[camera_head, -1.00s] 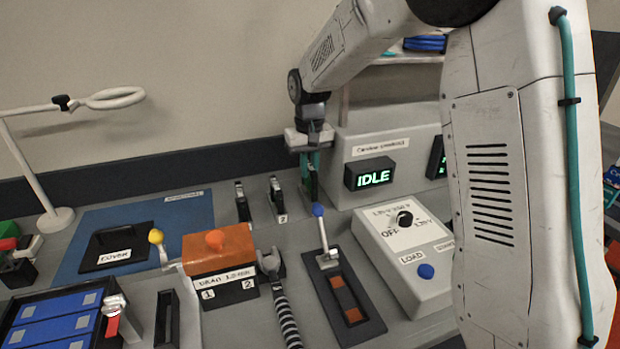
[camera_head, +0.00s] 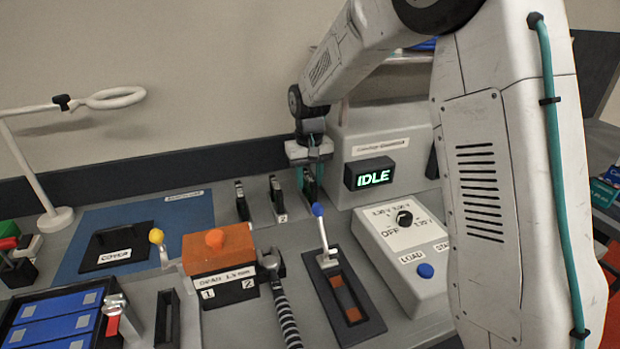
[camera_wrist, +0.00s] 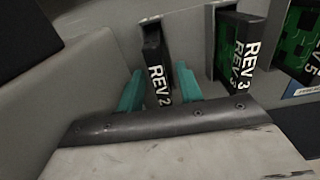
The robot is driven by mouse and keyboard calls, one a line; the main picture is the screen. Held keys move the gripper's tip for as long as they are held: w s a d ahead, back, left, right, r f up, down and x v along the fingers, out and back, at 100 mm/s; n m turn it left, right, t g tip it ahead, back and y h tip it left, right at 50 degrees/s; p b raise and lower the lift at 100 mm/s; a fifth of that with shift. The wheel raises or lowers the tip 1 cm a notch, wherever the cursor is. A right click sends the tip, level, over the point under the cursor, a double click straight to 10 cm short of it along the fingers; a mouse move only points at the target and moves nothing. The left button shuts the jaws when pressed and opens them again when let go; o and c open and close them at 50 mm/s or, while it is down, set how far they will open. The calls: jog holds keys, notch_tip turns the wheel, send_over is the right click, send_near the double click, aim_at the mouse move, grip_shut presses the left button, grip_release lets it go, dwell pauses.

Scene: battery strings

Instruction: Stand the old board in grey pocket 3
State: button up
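A dark board marked REV 2 (camera_wrist: 157,72) stands upright between the two teal fingers of my gripper (camera_wrist: 158,91) in the wrist view. The fingers straddle it with small gaps and look open. In the head view my gripper (camera_head: 309,180) is low over the third, rightmost place of the row of upright holders, hiding most of it. A board marked REV 3 (camera_wrist: 238,60) and one marked REV 5 (camera_wrist: 305,45), both with green faces, stand beside it. Which board is the old one, I cannot tell. The two other holders show as a left one (camera_head: 242,203) and a middle one (camera_head: 277,198).
A grey tester with an IDLE display (camera_head: 374,175) and a control box with a dial (camera_head: 405,235) stand to the right. A blue-knobbed lever (camera_head: 320,225) rises just in front. An orange drain box (camera_head: 217,250) and a blue mat (camera_head: 188,208) lie left.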

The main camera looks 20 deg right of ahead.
notch_tip(320, 180, up, 12)
jog(key=shift+r, duration=0.15)
jog(key=s+d+r+t, duration=0.1)
jog(key=s+r, duration=0.2)
jog(key=s, duration=1.1)
jog(key=s+d+r, duration=0.2)
jog(key=s, duration=1.2)
jog(key=s+f, duration=0.4)
jog(key=s, duration=0.6)
jog(key=shift+d+f, duration=0.15)
